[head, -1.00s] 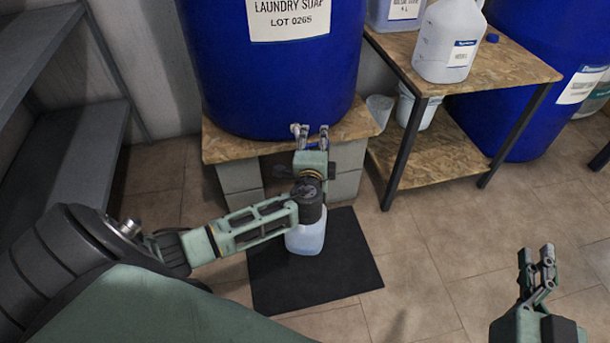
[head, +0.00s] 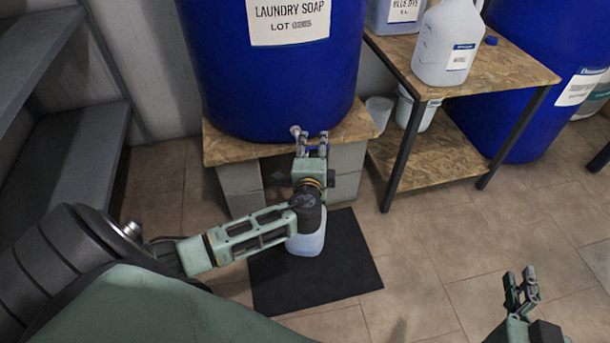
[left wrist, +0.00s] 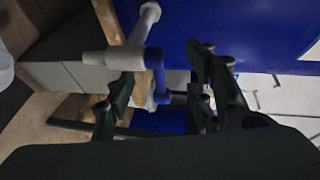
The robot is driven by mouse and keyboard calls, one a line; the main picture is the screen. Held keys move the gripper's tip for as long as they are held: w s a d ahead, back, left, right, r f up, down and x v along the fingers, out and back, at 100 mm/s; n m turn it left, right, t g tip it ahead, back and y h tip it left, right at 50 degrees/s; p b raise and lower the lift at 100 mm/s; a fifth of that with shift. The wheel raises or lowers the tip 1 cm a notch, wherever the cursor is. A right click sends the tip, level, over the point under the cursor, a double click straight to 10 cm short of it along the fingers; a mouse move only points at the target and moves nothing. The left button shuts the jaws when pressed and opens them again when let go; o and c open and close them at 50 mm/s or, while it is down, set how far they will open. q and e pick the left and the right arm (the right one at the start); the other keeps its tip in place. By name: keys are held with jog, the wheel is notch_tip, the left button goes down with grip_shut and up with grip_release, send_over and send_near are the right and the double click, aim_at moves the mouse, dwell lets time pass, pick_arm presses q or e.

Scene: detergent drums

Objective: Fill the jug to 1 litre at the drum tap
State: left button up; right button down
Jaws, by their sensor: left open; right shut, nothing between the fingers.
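The jug (head: 307,243), pale and translucent, stands on the black mat below the tap, its upper part hidden by my left arm. Its fill level cannot be read. The tap (head: 296,131) sticks out from the base of the blue laundry soap drum (head: 275,75). In the left wrist view the tap (left wrist: 125,58) is a grey pipe with a blue part (left wrist: 156,70). My left gripper (head: 313,146) is open at the tap, its fingers either side of the blue part; contact cannot be told. My right gripper (head: 521,285) is shut and empty, over the floor at lower right.
The drum stands on a wooden board (head: 228,150) over grey blocks. The black mat (head: 345,270) lies on the tiled floor. Grey shelving (head: 75,150) stands at left.

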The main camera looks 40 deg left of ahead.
pick_arm(q)
jog(key=shift+s+d+r+p, duration=0.15)
jog(key=shift+s+d+p, duration=0.15)
jog(key=shift+s, duration=0.25)
jog(key=shift+s+d+r, duration=0.1)
jog(key=shift+s+d, duration=0.15)
jog(key=shift+s, duration=0.2)
pick_arm(e)
notch_tip(320, 180, down, 5)
jog(key=s+d+g+h, duration=0.1)
jog(key=s+g, duration=0.2)
jog(key=shift+d, duration=0.3)
jog(key=shift+w, duration=0.1)
